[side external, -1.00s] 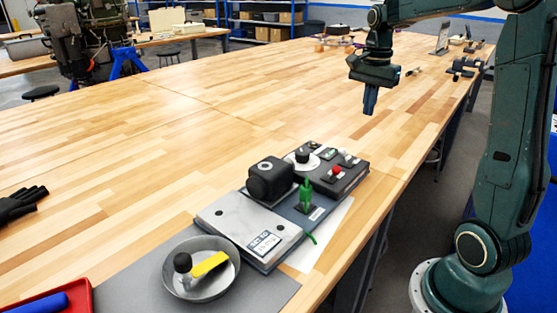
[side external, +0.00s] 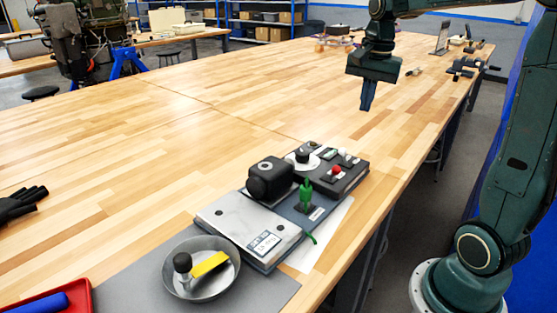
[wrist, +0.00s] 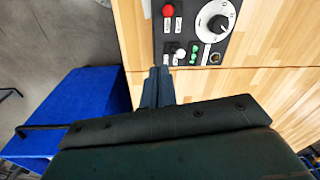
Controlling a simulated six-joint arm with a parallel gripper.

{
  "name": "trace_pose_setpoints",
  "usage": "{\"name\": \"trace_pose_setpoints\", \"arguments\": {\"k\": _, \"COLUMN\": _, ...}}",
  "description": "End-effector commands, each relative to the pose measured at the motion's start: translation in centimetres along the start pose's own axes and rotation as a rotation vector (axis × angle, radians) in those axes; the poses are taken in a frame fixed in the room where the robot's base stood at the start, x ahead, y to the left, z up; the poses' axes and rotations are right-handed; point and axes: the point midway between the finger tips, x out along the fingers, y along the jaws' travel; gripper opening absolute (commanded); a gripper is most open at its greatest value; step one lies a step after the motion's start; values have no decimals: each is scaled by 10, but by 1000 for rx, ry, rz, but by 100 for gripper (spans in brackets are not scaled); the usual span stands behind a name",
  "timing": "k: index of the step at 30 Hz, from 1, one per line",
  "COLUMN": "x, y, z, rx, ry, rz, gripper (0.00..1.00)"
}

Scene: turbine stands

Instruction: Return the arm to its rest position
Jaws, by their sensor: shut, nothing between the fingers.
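My gripper (side external: 367,97) hangs fingers down above the wooden bench, in the upper right of the side view. Its fingers are together with nothing between them. It is well above the bench top and apart from the control panel. In the wrist view, the shut fingers (wrist: 158,86) point up the picture towards the panel's near edge.
The control panel (side external: 338,186) has a red button, a dial and switches. Beside it are a black block (side external: 268,180), a green lever (side external: 306,195) and a metal bowl (side external: 196,290) holding a yellow-handled tool. The bench's middle (side external: 190,130) is clear.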

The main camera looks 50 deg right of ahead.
Motion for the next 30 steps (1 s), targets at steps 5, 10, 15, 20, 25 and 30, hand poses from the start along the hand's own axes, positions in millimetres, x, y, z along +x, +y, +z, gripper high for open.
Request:
{"name": "trace_pose_setpoints", "arguments": {"k": 5, "x": -12, "y": 7, "z": 46, "rx": -231, "ry": 45, "rz": -58, "gripper": 0}}
{"name": "trace_pose_setpoints", "arguments": {"k": 10, "x": -18, "y": 19, "z": 86, "rx": -456, "ry": 93, "rz": -111, "gripper": 0}}
{"name": "trace_pose_setpoints", "arguments": {"k": 15, "x": -19, "y": 36, "z": 122, "rx": -679, "ry": 145, "rz": -163, "gripper": 0}}
{"name": "trace_pose_setpoints", "arguments": {"k": 20, "x": -15, "y": 54, "z": 153, "rx": -888, "ry": 199, "rz": -211, "gripper": 0}}
{"name": "trace_pose_setpoints", "arguments": {"k": 25, "x": -6, "y": 75, "z": 179, "rx": -1095, "ry": 259, "rz": -260, "gripper": 0}}
{"name": "trace_pose_setpoints", "arguments": {"k": 30, "x": 2, "y": 90, "z": 195, "rx": -1246, "ry": 308, "rz": -294, "gripper": 0}}
